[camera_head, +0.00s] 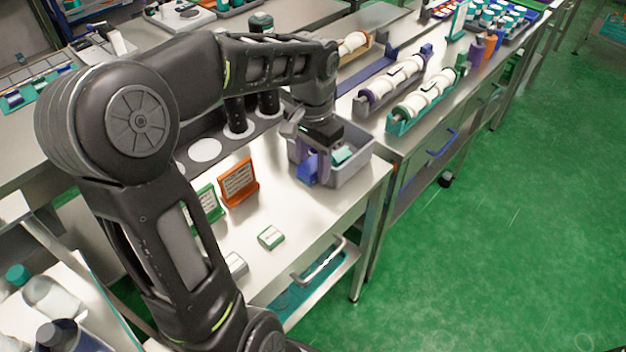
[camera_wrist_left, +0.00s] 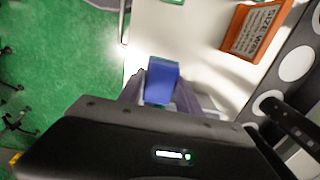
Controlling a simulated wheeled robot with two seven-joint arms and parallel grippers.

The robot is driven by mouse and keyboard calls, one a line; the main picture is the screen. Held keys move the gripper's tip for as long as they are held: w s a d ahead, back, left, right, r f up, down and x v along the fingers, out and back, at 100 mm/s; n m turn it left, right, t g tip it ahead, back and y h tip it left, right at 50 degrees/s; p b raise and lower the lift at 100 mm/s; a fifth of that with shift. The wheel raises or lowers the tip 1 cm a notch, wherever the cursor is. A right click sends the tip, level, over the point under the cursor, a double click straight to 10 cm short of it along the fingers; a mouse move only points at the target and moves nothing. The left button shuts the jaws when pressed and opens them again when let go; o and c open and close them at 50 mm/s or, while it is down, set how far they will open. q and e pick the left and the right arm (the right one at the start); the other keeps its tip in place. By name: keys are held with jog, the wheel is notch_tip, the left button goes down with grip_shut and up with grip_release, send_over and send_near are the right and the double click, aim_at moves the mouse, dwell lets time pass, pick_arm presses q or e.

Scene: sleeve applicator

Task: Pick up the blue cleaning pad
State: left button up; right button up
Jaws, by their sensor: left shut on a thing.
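The blue cleaning pad (camera_head: 307,172) is a small blue block at the grey bin on the table's right end. It also shows in the left wrist view (camera_wrist_left: 161,80), standing out between the fingers. My left gripper (camera_head: 314,156) reaches down at the bin and is shut on the blue pad. In the wrist view the left gripper's fingers (camera_wrist_left: 160,95) are on either side of the pad. I cannot tell whether the pad still touches the bin. My right gripper is not in view.
The grey bin (camera_head: 352,170) holds a teal-topped piece (camera_head: 343,154). An orange sign (camera_head: 239,183) and a green sign (camera_head: 209,203) stand left of it. A small green-and-white box (camera_head: 271,237) lies in front. Sleeve racks (camera_head: 405,118) stand on the neighbouring table.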

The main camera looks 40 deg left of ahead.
pick_arm(q)
jog(key=shift+r, duration=0.65)
dwell(0.4)
